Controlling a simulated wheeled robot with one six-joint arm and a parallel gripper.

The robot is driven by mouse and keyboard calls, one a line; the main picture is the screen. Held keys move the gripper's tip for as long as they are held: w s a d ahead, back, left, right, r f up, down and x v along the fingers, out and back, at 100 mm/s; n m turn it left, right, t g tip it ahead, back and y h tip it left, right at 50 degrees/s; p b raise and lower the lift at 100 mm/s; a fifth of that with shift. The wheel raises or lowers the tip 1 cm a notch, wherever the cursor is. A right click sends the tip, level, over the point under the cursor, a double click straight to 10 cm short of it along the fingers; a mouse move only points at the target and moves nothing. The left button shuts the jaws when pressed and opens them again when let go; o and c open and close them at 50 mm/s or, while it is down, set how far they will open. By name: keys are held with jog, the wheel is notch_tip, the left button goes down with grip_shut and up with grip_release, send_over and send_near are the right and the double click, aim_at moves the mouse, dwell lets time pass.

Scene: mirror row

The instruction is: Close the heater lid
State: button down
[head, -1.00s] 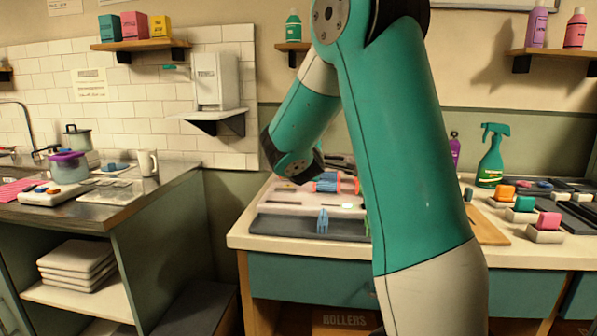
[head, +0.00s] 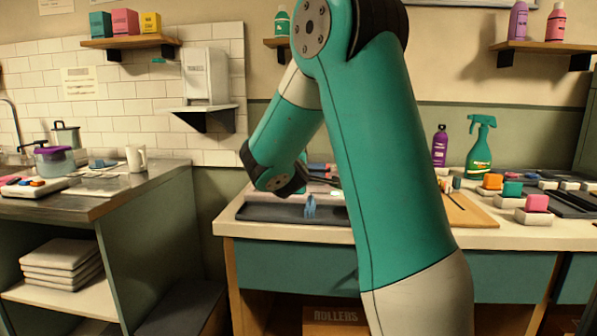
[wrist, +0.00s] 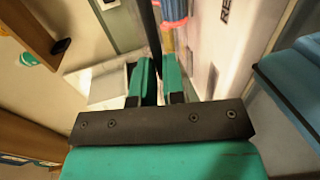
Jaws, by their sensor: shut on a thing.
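The pale heater (wrist: 205,45) lies to the right of my fingers in the wrist view, with a blue ribbed roller (wrist: 174,9) near its far end. My gripper (wrist: 158,82) is shut on a thin dark strip (wrist: 148,28), seen edge-on, which looks like the edge of the heater lid. In the head view my wrist is low over the counter beside the heater, and my arm hides most of the heater and the lid. How far the lid is tilted cannot be told.
A dark tray (head: 270,213) with blue clips (head: 310,207) lies at the counter's front. A wooden board (head: 468,211), a green spray bottle (head: 480,148) and several coloured blocks are on the right. A steel counter (head: 95,200) stands left, across a gap.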

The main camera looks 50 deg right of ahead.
jog(key=c, duration=1.2)
grip_release()
jog(key=shift+d, duration=0.1)
jog(key=b+v, duration=0.1)
jog(key=v, duration=1.6)
jog(key=shift+a, duration=0.2)
jog(key=shift+s+r, duration=0.1)
jog(key=shift+s, duration=0.05)
